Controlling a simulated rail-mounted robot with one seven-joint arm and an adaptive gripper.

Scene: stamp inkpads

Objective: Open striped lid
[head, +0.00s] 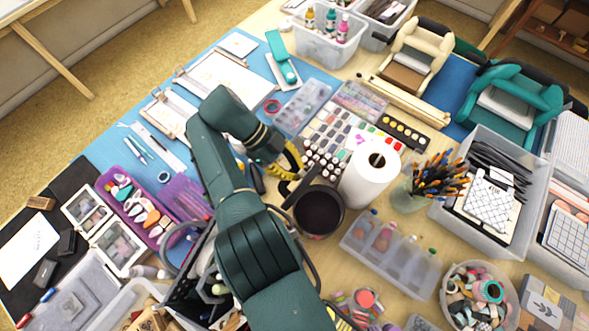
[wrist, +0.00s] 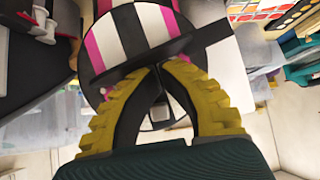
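In the wrist view, a striped piece in pink, black and white (wrist: 130,32) with a dark curved rim fills the top middle, right at my fingertips. More striped surface shows below, between the fingers. In the head view, a dark round open-looking container (head: 319,211) stands just below my gripper (head: 287,160), with a thin dark edge beside its upper left rim. I cannot tell whether that edge is the lid. The yellow fingers of my gripper (wrist: 160,68) come together at the tips against the striped rim. Whether they pinch it is hidden.
A white paper roll (head: 367,182) stands close right of the dark container. A cup of pencils (head: 408,195) and a clear divided box (head: 390,252) are further right and below. Colour swatches (head: 325,135) lie behind. The surroundings are crowded.

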